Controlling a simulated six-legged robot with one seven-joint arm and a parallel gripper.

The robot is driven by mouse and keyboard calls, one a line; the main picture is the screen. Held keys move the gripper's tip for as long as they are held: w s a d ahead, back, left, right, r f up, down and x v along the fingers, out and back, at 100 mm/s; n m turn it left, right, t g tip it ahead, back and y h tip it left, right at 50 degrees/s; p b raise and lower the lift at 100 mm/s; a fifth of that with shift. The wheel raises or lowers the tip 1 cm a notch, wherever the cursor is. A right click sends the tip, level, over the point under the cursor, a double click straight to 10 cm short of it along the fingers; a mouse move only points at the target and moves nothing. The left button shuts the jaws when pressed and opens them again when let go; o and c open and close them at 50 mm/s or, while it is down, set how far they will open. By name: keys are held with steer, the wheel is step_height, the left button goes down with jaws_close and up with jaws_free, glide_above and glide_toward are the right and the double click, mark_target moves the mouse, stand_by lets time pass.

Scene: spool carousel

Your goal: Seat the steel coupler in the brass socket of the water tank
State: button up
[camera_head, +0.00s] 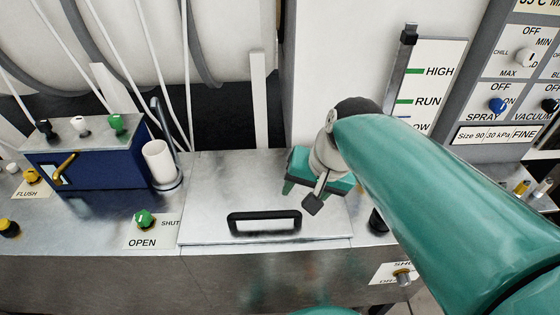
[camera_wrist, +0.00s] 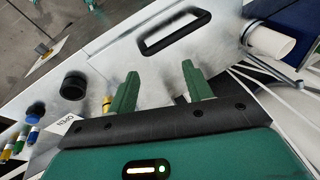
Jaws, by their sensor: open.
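My gripper (camera_head: 318,180) hangs above the right part of a steel lid (camera_head: 215,185) with a black handle (camera_head: 264,222). In the wrist view its two green fingers (camera_wrist: 160,78) are spread apart with nothing between them, and the handle (camera_wrist: 175,32) lies beyond them. I cannot clearly make out the steel coupler. A small brass-coloured piece (camera_wrist: 107,104) shows beside the left finger in the wrist view, but I cannot tell whether it is the socket. A black round fitting (camera_wrist: 75,85) stands left of the fingers; it is partly hidden by my arm in the head view (camera_head: 378,221).
A blue box (camera_head: 92,165) with several coloured knobs and a white cylinder (camera_head: 160,162) stand at the left. A green knob (camera_head: 144,218) sits above an OPEN label. A HIGH/RUN level gauge (camera_head: 432,80) and a switch panel (camera_head: 510,95) rise behind my arm. White lines hang at the back left.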

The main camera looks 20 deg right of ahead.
steer(key=s+a+n, duration=0.1)
steer(key=n, duration=0.1)
steer(key=r+n+t+h, duration=0.1)
steer(key=s+a+r+n+t+h, duration=0.1)
steer(key=n, duration=0.1)
steer(key=shift+s+a+r+n, duration=0.15)
steer(key=shift+s+a+n, duration=0.15)
steer(key=shift+a, duration=0.05)
steer(key=shift+s, duration=0.1)
